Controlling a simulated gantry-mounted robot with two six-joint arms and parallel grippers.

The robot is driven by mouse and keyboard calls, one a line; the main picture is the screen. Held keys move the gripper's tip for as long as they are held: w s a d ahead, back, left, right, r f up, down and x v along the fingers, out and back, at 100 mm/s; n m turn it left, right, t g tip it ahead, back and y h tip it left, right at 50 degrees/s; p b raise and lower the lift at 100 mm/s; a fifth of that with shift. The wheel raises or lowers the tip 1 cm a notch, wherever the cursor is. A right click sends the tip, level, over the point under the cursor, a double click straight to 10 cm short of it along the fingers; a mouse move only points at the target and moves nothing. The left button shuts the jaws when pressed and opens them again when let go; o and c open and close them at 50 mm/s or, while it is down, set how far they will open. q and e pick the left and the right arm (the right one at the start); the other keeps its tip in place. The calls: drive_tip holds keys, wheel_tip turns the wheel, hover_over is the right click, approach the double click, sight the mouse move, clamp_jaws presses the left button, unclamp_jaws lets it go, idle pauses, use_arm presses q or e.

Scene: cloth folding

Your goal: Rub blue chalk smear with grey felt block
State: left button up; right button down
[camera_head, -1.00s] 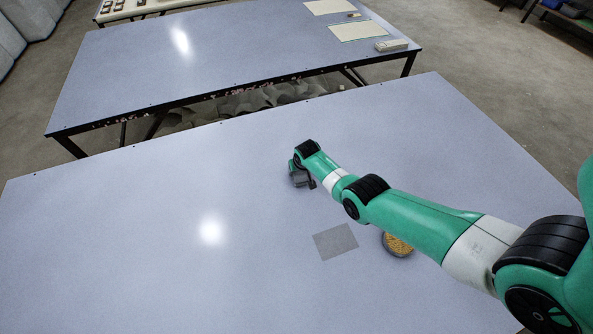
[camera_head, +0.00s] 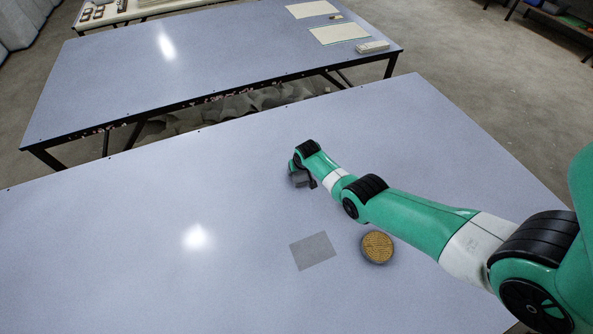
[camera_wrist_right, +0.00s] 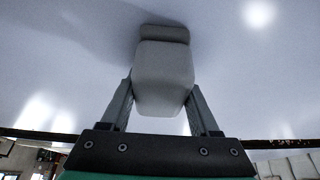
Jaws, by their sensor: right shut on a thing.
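My right gripper (camera_wrist_right: 163,100) is shut on a grey block (camera_wrist_right: 165,68), which fills the space between its two fingers in the right wrist view. A flatter grey piece (camera_wrist_right: 165,33) shows at the block's far end; I cannot tell if it is part of the block. In the head view the gripper and the grey block (camera_head: 299,179) are over the near table (camera_head: 120,250), small and partly hidden by the wrist; contact with the table is unclear. I see no blue chalk smear in either view. My left gripper is not in view.
A flat grey square (camera_head: 313,251) lies on the near table. A round dish with a yellow, grainy top (camera_head: 378,247) stands right of it, near my right arm. The table's left side is clear. A second table (camera_head: 200,60) stands behind, across a gap.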

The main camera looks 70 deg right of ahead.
drive_tip(key=shift+s+d+r+p, duration=0.15)
drive_tip(key=shift+d+r+p, duration=0.1)
drive_tip(key=shift+r+p, duration=0.2)
drive_tip(key=shift+s+d+r+p, duration=0.2)
drive_tip(key=shift+r+p, duration=0.15)
drive_tip(key=shift+r, duration=0.2)
drive_tip(key=shift+w+a+r+p, duration=0.1)
drive_tip(key=shift+w+r+p, duration=0.2)
drive_tip(key=shift+r+p, duration=0.15)
drive_tip(key=shift+w+r+p, duration=0.25)
drive_tip(key=shift+r+p, duration=0.05)
drive_tip(key=shift+r, duration=0.2)
drive_tip(key=shift+s+r+p, duration=0.2)
drive_tip(key=shift+r+p, duration=0.5)
drive_tip(key=shift+p, duration=0.1)
wheel_tip(320, 180, up, 3)
drive_tip(key=p, duration=0.2)
drive_tip(key=shift+p, duration=0.35)
drive_tip(key=shift+f, duration=0.1)
